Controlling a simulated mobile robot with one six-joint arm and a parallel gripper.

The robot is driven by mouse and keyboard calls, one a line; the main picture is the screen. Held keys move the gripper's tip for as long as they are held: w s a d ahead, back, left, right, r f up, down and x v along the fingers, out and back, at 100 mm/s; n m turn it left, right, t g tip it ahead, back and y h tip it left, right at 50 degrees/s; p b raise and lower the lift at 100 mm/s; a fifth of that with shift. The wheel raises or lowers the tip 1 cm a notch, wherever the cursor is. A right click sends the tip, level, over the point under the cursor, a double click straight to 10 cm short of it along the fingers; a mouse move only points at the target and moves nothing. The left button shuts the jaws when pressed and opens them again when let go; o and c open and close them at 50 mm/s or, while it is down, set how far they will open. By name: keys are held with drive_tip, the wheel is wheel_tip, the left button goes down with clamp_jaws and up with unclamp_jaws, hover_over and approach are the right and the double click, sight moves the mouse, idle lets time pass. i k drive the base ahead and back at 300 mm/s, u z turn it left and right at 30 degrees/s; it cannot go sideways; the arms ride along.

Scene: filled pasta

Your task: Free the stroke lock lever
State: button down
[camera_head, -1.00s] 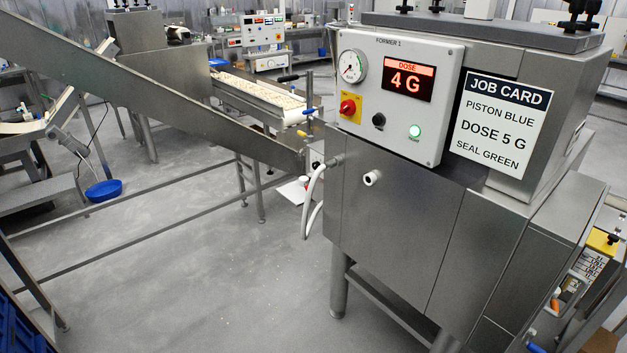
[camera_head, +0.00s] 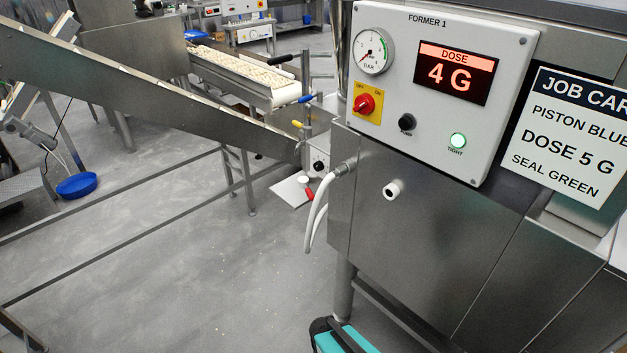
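I cannot tell for certain which part is the stroke lock lever. Small coloured handles show on the fittings left of the former machine (camera_head: 430,230): a blue handle (camera_head: 305,99), a yellow handle (camera_head: 297,124) and a red handle (camera_head: 308,194) low down by a grey box. A black handle (camera_head: 281,59) sits above the conveyor. The control panel (camera_head: 435,120) reads FORMER 1, dose 4 G, with a green light lit. The job card (camera_head: 572,138) reads piston blue, dose 5 G, seal green. My gripper does not show.
A sloping steel chute (camera_head: 150,100) and a conveyor (camera_head: 240,78) with pale pieces stand at left. White hoses (camera_head: 316,212) hang from the machine. A blue bowl (camera_head: 77,185) is at far left. A teal and black object (camera_head: 342,338) cuts the bottom edge. Floor at left is mostly open.

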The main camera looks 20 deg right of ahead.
sight(303, 182)
drive_tip(key=i, duration=0.6)
drive_tip(key=u, duration=4.65)
drive_tip(key=i, duration=0.1)
drive_tip(key=z, duration=2.75)
drive_tip(key=i, duration=0.6)
drive_tip(key=z, duration=0.05)
drive_tip(key=k, duration=0.15)
drive_tip(key=u, duration=0.15)
